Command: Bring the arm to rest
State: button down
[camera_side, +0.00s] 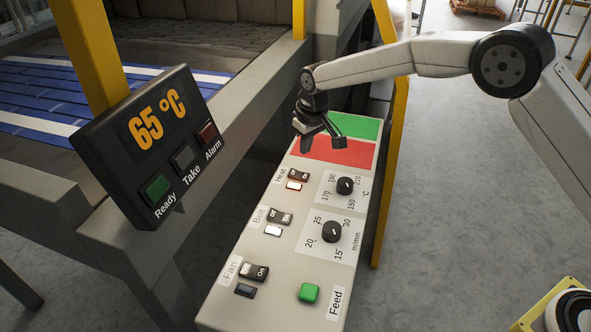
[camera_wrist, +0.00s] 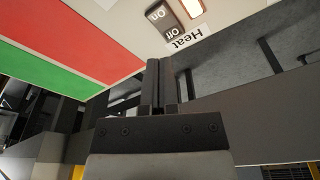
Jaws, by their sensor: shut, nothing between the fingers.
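My gripper (camera_side: 306,143) is near the far end of the control panel (camera_side: 235,300) in the side view, in front of the red and green fields. Its fingers point down. In the wrist view the two fingers of my gripper (camera_wrist: 157,84) lie together with nothing between them. The Heat switch (camera_side: 298,175) is nearest to the gripper, a little below it in the picture; it also shows at the top of the wrist view (camera_wrist: 166,18). Whether the fingers touch the panel, I cannot tell; they appear apart from it.
The panel also carries a Belt switch (camera_side: 279,216), a Fan switch (camera_side: 254,272), two dials (camera_side: 345,186) and a green Feed button (camera_side: 309,292). A display (camera_side: 150,145) reading 65 °C stands left. A yellow post (camera_side: 392,170) rises right of the panel. Open floor lies further right.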

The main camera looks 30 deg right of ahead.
jog(key=s+d+m, duration=0.1)
jog(key=s+d, duration=0.4)
jog(key=s, duration=0.5)
jog(key=s+d+m, duration=0.1)
jog(key=s+d, duration=0.3)
jog(key=s, duration=0.6)
jog(key=s+d+m, duration=0.1)
jog(key=s+d, duration=0.4)
jog(key=s, duration=0.5)
jog(key=shift+s+d+r+t, duration=0.3)
jog(key=shift+s+r+t, duration=0.05)
jog(key=shift+s+t, duration=0.05)
